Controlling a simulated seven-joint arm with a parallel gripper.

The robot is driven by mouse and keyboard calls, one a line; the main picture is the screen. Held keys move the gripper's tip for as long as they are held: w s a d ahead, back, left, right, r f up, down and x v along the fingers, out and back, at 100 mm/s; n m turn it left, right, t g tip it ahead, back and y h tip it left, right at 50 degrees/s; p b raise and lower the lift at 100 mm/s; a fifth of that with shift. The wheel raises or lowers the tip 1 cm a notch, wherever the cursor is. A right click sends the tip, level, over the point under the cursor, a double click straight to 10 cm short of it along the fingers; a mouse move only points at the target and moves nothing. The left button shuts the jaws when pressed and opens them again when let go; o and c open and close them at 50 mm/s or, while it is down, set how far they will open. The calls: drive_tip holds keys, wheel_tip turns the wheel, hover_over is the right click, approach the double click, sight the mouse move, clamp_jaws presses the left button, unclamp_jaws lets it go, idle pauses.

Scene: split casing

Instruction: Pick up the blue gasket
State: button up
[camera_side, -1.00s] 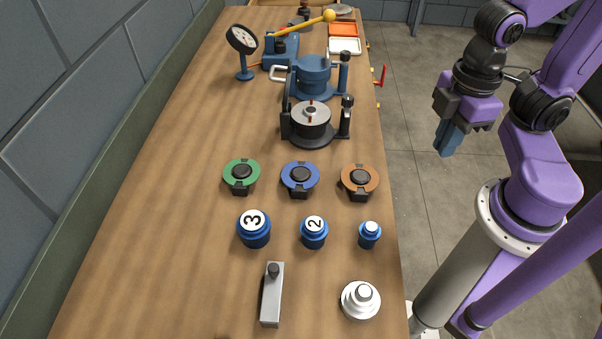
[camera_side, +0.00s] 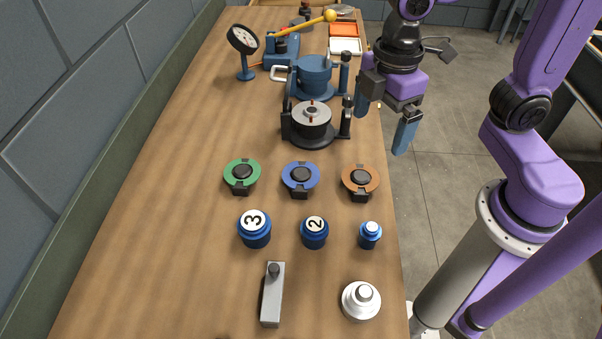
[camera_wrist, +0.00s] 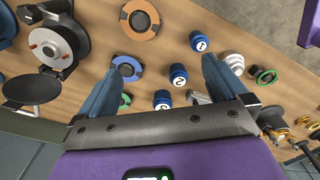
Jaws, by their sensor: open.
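The blue gasket (camera_side: 287,180) is a flat blue ring around a black centre piece on a small black holder. It sits between a green gasket (camera_side: 230,176) and an orange gasket (camera_side: 346,178) on the bench. In the wrist view the blue gasket (camera_wrist: 127,58) lies near the left fingertip, farther off than the fingers. My gripper (camera_side: 381,130) is open and empty, raised near the right bench edge, behind and to the right of the blue gasket. Both fingers of my gripper (camera_wrist: 160,62) show spread apart in the wrist view. The left finger partly hides the green gasket there.
A casing fixture (camera_side: 311,122) with upright posts stands left of my gripper. Behind it are a blue housing (camera_side: 315,70), a dial gauge (camera_side: 243,40) and a yellow-knobbed lever. Numbered blue plugs (camera_side: 254,231) stand in front of the gaskets. The left bench side is clear.

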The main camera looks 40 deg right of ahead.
drive_tip(key=w+a+n, duration=0.4)
drive_tip(key=w+a, duration=0.3)
drive_tip(key=w, duration=0.5)
hover_over(300, 174)
drive_tip(key=f, duration=1.1)
drive_tip(key=shift+a+f, duration=0.2)
drive_tip(key=shift+f, duration=0.2)
drive_tip(key=shift+d+f, duration=0.2)
drive_tip(key=shift+f, duration=2.4)
drive_tip(key=shift+f, duration=0.2)
drive_tip(key=c, duration=1)
drive_tip(key=shift+c, duration=0.2)
